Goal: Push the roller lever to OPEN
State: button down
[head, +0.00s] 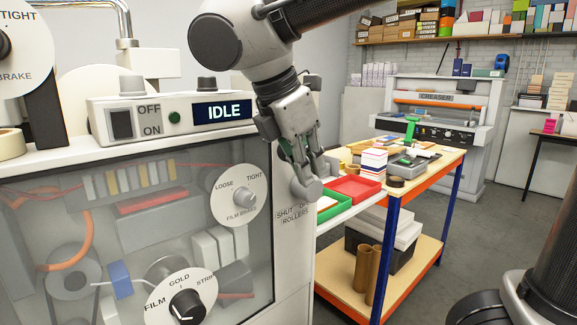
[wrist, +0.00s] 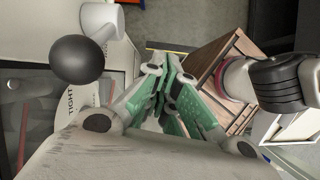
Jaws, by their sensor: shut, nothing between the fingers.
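The roller lever shows as a rounded grey hub (head: 307,190) on the right edge of the machine, above lettering that reads SHUT and ROLLERS; the word between is partly hidden. In the wrist view a black ball knob (wrist: 77,60) stands beside a pale grey cylinder (wrist: 103,20), and they look like the lever's knob and hub. My gripper (head: 311,165) points down just above the hub, shut and empty. In the wrist view its green-padded fingers (wrist: 167,82) are right of the knob, apart from it in the picture. Contact cannot be told.
The machine's control box (head: 172,115) reads IDLE. Film brake dial (head: 240,196) and film selector dial (head: 184,300) are on its front. Grey floor is free further right.

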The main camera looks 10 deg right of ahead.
jog(key=s+a+r+n+t+h, duration=0.1)
jog(key=s+a+r+n, duration=0.1)
jog(key=a, duration=0.4)
jog(key=s+a+r+n+t+h, duration=0.1)
jog(key=s+a+r+n+t, duration=0.1)
jog(key=a+n, duration=0.4)
jog(key=shift+s+r+t, duration=0.3)
jog(key=shift+s+r, duration=0.3)
jog(key=shift+s, duration=0.5)
jog(key=w+d+f, duration=0.5)
jog(key=w+d, duration=0.1)
jog(key=w, duration=0.2)
jog(key=shift+d+f, duration=0.15)
jog(key=shift+d, duration=0.15)
jog(key=shift+d, duration=0.1)
